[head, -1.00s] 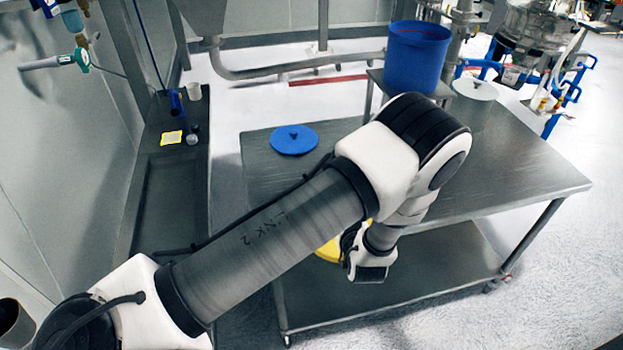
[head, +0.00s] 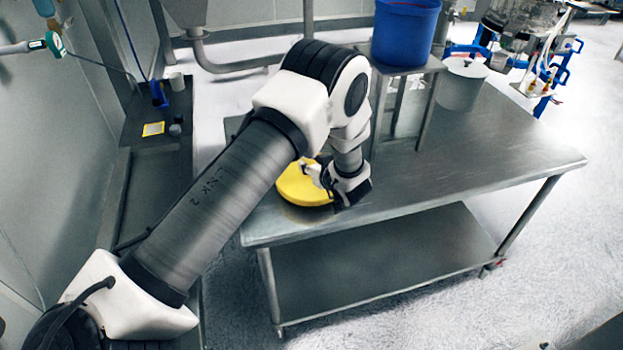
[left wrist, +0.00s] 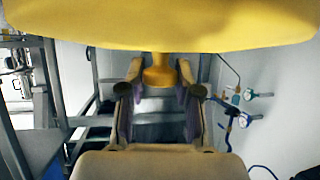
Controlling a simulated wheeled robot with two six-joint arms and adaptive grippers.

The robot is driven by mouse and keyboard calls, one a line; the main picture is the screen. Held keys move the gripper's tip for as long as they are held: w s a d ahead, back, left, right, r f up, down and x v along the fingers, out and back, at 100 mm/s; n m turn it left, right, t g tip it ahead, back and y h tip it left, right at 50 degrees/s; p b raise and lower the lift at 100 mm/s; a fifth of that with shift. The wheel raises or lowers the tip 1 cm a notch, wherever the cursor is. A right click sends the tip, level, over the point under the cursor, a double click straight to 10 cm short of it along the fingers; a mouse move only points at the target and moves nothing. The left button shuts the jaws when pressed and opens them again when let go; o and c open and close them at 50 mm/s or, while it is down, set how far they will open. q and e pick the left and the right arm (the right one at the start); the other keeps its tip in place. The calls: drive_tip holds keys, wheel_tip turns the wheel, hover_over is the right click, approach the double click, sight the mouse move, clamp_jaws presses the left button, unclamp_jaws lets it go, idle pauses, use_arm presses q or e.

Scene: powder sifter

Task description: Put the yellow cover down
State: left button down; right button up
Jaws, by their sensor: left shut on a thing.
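The yellow cover (head: 302,189) is a round disc at the near left part of the steel table (head: 470,165). My left gripper (head: 326,176) is at the cover's right side in the head view, partly hidden by my wrist. In the left wrist view the cover (left wrist: 190,28) fills the top, and its knob sits between the two fingers of my left gripper (left wrist: 160,78), which are shut on it. I cannot tell whether the cover touches the table top. My right gripper is not in view.
A blue bucket (head: 405,35) stands on a raised metal stand at the table's back. A white lidded container (head: 462,85) is to its right. The table's right half is clear. A dark side bench (head: 160,190) with small items runs along the left wall.

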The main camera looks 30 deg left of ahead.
use_arm(q)
wheel_tip(320, 180, down, 3)
drive_tip(key=shift+d+f+b, duration=0.1)
drive_tip(key=shift+b, duration=0.8)
drive_tip(key=shift+w, duration=0.1)
drive_tip(key=shift+f, duration=0.1)
drive_tip(key=c, duration=0.8)
unclamp_jaws()
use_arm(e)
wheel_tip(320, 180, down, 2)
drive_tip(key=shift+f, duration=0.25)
